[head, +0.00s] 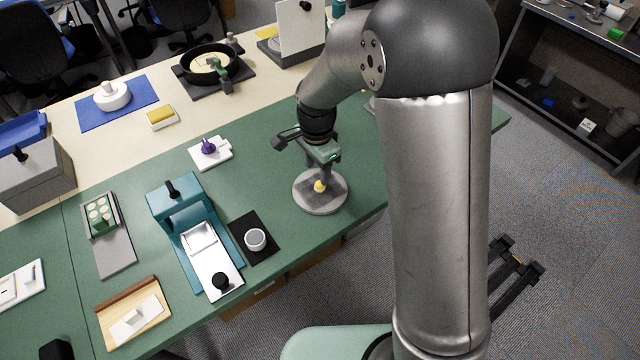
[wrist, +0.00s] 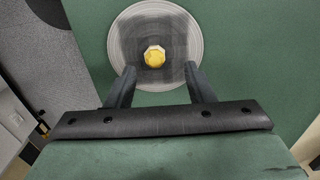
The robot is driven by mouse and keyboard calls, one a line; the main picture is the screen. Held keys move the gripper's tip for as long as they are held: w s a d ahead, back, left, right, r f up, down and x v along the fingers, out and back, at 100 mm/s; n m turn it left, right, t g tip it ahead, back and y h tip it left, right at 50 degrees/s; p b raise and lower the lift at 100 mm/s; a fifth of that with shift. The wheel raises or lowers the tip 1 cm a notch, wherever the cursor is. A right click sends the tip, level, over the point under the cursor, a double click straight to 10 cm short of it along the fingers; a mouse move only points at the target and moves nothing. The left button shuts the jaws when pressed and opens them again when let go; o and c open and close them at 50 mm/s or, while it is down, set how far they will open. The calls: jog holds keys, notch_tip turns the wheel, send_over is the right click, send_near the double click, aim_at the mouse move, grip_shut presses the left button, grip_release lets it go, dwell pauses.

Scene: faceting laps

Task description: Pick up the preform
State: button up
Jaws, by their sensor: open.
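The preform is most likely the small yellow faceted piece (head: 319,187) on the round grey lap disc (head: 322,207) at the front edge of the green table. In the wrist view the yellow piece (wrist: 154,56) sits near the middle of the disc (wrist: 190,30). My gripper (head: 326,180) is above the disc, pointing down. In the wrist view my gripper (wrist: 160,78) has its two fingers apart, with nothing between them. The yellow piece lies just beyond the fingertips, midway between their lines. I cannot tell the exact height of the fingertips over the disc.
A white plate with a purple piece (head: 208,148) lies left of my gripper. A black mat (head: 262,232) with a round white-topped item and a teal press (head: 178,205) stand further left. The green table (head: 275,185) is clear around the disc's left side.

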jog(key=f, duration=0.2)
jog(key=f+p, duration=0.1)
jog(key=shift+s+d+f, duration=0.2)
jog(key=shift+d+f, duration=0.15)
jog(key=shift+f, duration=0.55)
grip_shut()
jog(key=shift+r, duration=0.5)
notch_tip(320, 180, up, 3)
jog(key=shift+f, duration=0.2)
jog(key=s+d+r+b, duration=0.3)
jog(key=s+r, duration=0.6)
jog(key=s, duration=0.4)
jog(key=shift+s+d+r, duration=0.25)
jog(key=shift+d, duration=0.15)
